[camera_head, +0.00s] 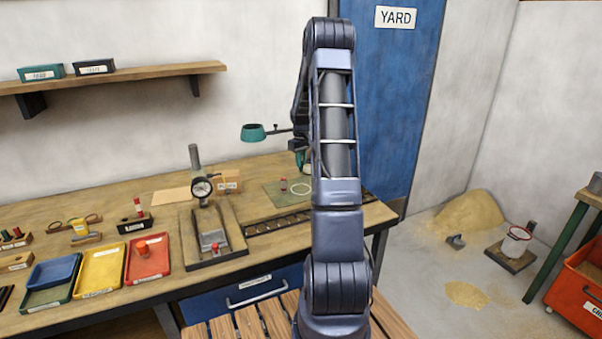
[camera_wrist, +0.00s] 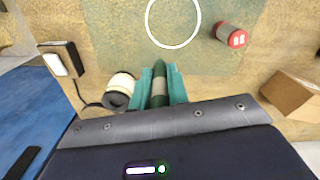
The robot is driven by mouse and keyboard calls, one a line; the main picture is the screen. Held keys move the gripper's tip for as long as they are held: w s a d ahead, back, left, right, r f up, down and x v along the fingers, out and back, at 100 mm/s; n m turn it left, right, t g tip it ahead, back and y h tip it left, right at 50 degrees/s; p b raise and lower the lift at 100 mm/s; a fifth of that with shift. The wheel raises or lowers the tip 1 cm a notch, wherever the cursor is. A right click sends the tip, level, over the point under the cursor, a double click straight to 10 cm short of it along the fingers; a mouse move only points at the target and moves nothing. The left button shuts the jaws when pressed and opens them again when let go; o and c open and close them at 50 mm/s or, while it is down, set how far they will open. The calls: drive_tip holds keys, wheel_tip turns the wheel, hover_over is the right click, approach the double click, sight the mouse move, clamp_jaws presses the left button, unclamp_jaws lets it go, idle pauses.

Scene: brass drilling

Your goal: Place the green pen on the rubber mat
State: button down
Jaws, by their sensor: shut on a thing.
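The green pen (camera_wrist: 160,88), dark green with a paler band, is held between the two teal fingers of my gripper (camera_wrist: 161,84) in the wrist view. The gripper is shut on it. The rubber mat (camera_wrist: 110,35) is a dull green patch with a white ring (camera_wrist: 173,43) on it. The pen's tip shows against the mat's near part, below the ring. Whether it touches the mat cannot be told. In the head view the mat (camera_head: 275,190) lies at the bench's right end, partly behind my arm, which mostly hides the gripper.
A red cylinder with a pale label (camera_wrist: 231,34) stands on the mat, right of the ring. A round white and black object (camera_wrist: 119,88) is left of the fingers. A cardboard box (camera_wrist: 292,95) is at the right. A gauge stand (camera_head: 203,190) and coloured trays (camera_head: 148,272) are further left.

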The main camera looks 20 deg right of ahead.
sight(301, 169)
drive_tip(key=shift+f, duration=2.8)
drive_tip(key=c, duration=1.4)
unclamp_jaws()
drive_tip(key=shift+f, duration=0.1)
drive_tip(key=shift+o, duration=0.2)
